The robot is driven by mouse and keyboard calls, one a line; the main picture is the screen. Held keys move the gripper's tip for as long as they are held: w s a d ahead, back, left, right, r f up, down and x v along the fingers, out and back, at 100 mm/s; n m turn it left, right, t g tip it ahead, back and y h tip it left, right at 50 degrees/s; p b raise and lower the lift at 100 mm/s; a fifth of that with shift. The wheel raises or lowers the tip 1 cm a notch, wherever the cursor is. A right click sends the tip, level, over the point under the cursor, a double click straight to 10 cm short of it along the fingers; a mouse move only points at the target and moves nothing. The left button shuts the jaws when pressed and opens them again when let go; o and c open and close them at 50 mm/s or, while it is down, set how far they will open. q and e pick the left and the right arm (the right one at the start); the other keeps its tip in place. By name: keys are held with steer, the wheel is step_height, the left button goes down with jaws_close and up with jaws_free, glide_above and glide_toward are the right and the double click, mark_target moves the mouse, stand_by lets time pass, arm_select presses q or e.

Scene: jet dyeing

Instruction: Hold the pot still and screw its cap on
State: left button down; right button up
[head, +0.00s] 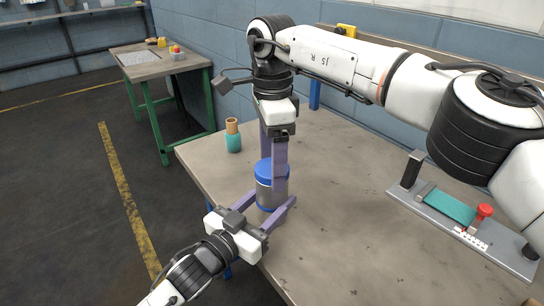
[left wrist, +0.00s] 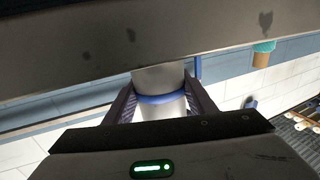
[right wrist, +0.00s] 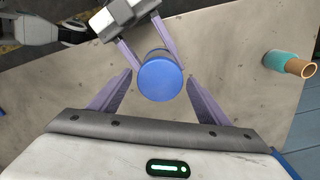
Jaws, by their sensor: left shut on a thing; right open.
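The grey pot (head: 265,194) stands upright near the table's front left edge. Its blue cap (head: 271,168) is on top; I cannot tell how tightly it sits. My left gripper (head: 270,206) is shut on the pot's body from the front, and the pot shows between its fingers in the left wrist view (left wrist: 158,79). My right gripper (head: 272,165) points down from above, open, with a finger on each side of the cap. In the right wrist view the round cap top (right wrist: 160,80) lies between the fingertips, with gaps on both sides.
A teal and tan bottle (head: 233,136) stands on the table (head: 330,190) behind and left of the pot. A grey fixture with a teal block and red knob (head: 485,211) lies at the right. The table between is clear. A green-legged bench (head: 160,65) stands farther back.

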steer(key=c, duration=1.1)
steer(key=m, duration=0.5)
steer(key=shift+m, duration=0.3)
steer(key=m, duration=0.6)
steer(key=o, duration=1.2)
steer(key=shift+o, duration=0.2)
step_height(320, 180, up, 8)
steer(key=shift+f, duration=0.2)
arm_select(q)
steer(key=c, duration=0.7)
jaws_free()
